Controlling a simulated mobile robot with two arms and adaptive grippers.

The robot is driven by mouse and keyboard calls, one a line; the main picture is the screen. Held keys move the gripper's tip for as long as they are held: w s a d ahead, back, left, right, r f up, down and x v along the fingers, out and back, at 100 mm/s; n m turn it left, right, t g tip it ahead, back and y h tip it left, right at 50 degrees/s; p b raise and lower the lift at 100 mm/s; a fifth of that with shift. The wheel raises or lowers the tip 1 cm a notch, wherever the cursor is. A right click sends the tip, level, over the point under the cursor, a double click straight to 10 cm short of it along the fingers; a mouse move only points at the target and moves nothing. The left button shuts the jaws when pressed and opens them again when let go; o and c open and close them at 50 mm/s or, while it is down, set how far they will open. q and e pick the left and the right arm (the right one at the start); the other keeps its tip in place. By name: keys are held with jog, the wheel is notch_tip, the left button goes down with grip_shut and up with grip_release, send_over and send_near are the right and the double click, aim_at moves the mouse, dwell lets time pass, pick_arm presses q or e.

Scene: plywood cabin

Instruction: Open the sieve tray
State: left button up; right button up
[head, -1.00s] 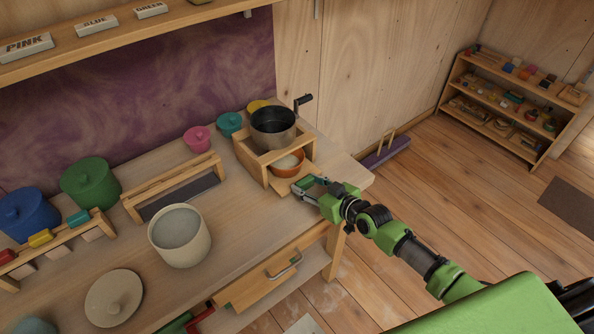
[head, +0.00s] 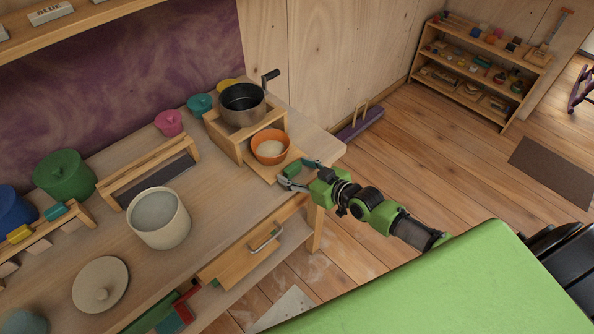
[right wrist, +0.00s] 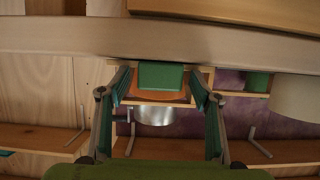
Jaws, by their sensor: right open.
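The sieve tray (head: 264,171) is a light wooden slide that sticks out of the front of a wooden box (head: 225,140). An orange bowl (head: 270,147) with pale contents sits on it. A green handle block (head: 291,171) is at its front end; it also shows in the right wrist view (right wrist: 160,75). My right gripper (head: 294,173) is open, with one finger on either side of the handle. The right wrist view shows gaps between both fingers (right wrist: 163,95) and the block. A metal sieve pot (head: 243,105) with a dark crank stands on the box. My left gripper is out of view.
The workbench (head: 215,195) also holds a cream pot (head: 158,218), a round lid (head: 100,284) and a wooden frame (head: 150,170). A drawer with a metal handle (head: 265,238) is below the bench's front edge. Open floor lies to the right.

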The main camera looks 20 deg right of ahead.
jog(key=v, duration=1.2)
dwell(0.3)
jog(key=s+d+f+m+g+h+b, duration=0.15)
jog(key=s+f, duration=0.25)
jog(key=f, duration=0.6)
jog(key=s+d+f+g+h, duration=0.1)
jog(key=s+d+f+g, duration=0.2)
jog(key=f, duration=0.8)
jog(key=s+d+f+m+g+h+b, duration=0.1)
jog(key=s+d+f+h, duration=0.15)
jog(key=s+f, duration=0.55)
jog(key=s+a+f+g+b, duration=0.1)
jog(key=s+a+f+g, duration=0.2)
jog(key=s+f, duration=0.7)
jog(key=s+a+f+g+b, duration=0.1)
jog(key=s+a+f+g, duration=0.2)
jog(key=s+a+f, duration=0.5)
jog(key=s+f+n, duration=0.1)
jog(key=s+f, duration=0.1)
jog(key=s, duration=0.4)
jog(key=shift+s+f, duration=0.25)
jog(key=shift+f, duration=0.15)
